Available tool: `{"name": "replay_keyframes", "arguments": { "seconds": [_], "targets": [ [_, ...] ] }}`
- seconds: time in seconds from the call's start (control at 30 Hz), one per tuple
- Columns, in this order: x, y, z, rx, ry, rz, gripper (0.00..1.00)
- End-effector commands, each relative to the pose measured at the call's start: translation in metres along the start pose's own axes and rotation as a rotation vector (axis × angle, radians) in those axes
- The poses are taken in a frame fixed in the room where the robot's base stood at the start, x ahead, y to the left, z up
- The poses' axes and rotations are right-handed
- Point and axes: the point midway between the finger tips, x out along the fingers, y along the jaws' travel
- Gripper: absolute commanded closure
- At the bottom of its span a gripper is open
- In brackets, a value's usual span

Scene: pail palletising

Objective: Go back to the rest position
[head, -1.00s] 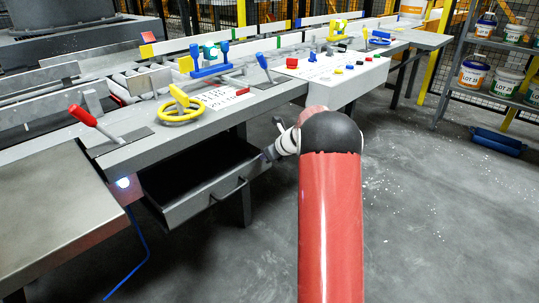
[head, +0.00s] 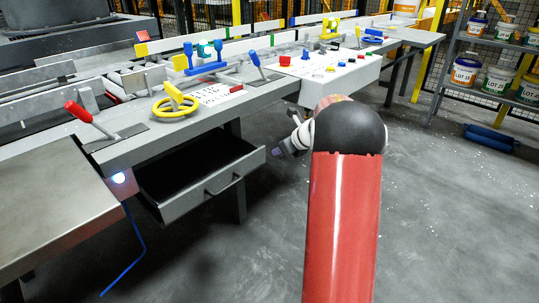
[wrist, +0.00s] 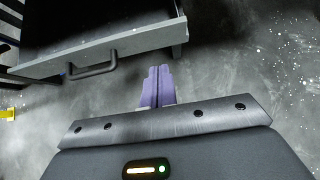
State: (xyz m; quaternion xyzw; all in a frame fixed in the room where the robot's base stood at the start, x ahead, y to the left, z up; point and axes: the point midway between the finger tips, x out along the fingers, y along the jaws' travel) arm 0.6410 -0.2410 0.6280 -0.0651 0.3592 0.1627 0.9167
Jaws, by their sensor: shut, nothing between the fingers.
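My gripper (wrist: 157,88) is shut and empty in the wrist view, its two purple fingers together over the bare floor. In the head view my gripper (head: 276,152) shows small, just right of the open drawer's front corner and apart from it. My red arm hides part of what lies behind it. The drawer (head: 215,185) under the workbench is pulled open and looks dark and empty inside. Its front and handle (wrist: 92,66) also show at the upper left of the wrist view.
The workbench (head: 130,150) carries a yellow handwheel (head: 175,104), a red-handled lever (head: 88,120) and a button panel (head: 318,72). Floor right of my arm is clear.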

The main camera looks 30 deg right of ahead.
Motion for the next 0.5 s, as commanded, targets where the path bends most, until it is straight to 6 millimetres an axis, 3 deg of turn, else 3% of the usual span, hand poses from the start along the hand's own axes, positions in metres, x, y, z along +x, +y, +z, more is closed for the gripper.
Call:
{"name": "replay_keyframes", "arguments": {
  "seconds": [0.2,0.43,0.5],
  "targets": [
    [-0.027,0.0,0.0,0.001,0.0,0.001,1.0],
    [-0.033,0.001,0.001,-0.004,0.001,0.002,1.0],
    [-0.036,0.009,0.004,-0.043,0.006,0.008,1.0]
  ]
}}
